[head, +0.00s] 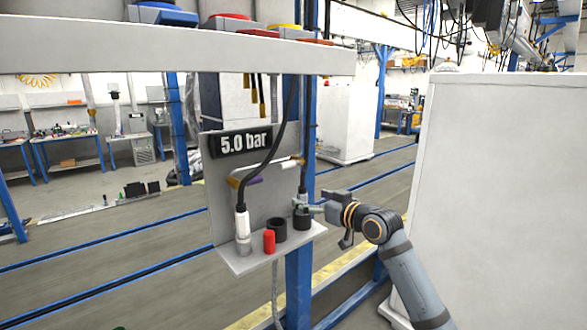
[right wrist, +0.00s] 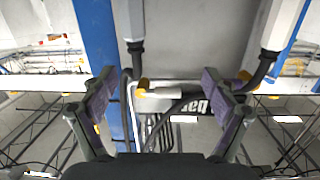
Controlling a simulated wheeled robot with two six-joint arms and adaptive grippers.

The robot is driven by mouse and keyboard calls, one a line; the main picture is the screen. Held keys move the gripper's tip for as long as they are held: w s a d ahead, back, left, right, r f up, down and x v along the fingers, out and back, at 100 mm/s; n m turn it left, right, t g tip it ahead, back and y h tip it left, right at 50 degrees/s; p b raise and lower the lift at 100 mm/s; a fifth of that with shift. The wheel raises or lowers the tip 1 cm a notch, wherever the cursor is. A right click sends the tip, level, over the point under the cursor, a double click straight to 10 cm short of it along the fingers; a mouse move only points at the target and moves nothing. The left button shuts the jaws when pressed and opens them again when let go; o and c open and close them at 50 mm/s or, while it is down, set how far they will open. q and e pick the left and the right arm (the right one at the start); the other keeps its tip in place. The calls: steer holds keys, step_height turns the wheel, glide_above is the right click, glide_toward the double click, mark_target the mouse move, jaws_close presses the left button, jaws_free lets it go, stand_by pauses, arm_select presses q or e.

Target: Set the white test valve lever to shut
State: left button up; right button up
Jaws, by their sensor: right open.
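The white test valve lever (head: 284,163) is on the grey panel under the 5.0 bar display (head: 243,143). It lies roughly level, reaching left from a brass-coloured valve body. In the right wrist view the white lever (right wrist: 178,83) shows between the open fingers. My right gripper (head: 328,220) is open and empty, in front of and below the white lever, near the shelf's right end. It also shows open in the right wrist view (right wrist: 163,100). My left gripper is out of view.
The panel's shelf (head: 245,263) holds a red cap (head: 269,242), a dark socket (head: 279,229) and two hose plugs, including a white one (head: 241,222). A black hose (head: 275,145) crosses the panel. A large white cabinet (head: 505,170) stands close on the right.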

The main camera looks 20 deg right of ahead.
steer(key=t+y, duration=0.1)
glide_toward(289, 164)
steer(key=shift+n, duration=0.4)
steer(key=p+x, duration=0.4)
steer(key=x, duration=0.5)
steer(key=shift+w+a+p, duration=0.15)
steer(key=shift+w+p, duration=0.15)
steer(key=shift+w+a+f, duration=0.15)
steer(key=shift+w+f, duration=0.1)
steer(key=shift+w, duration=0.4)
steer(key=c, duration=1.7)
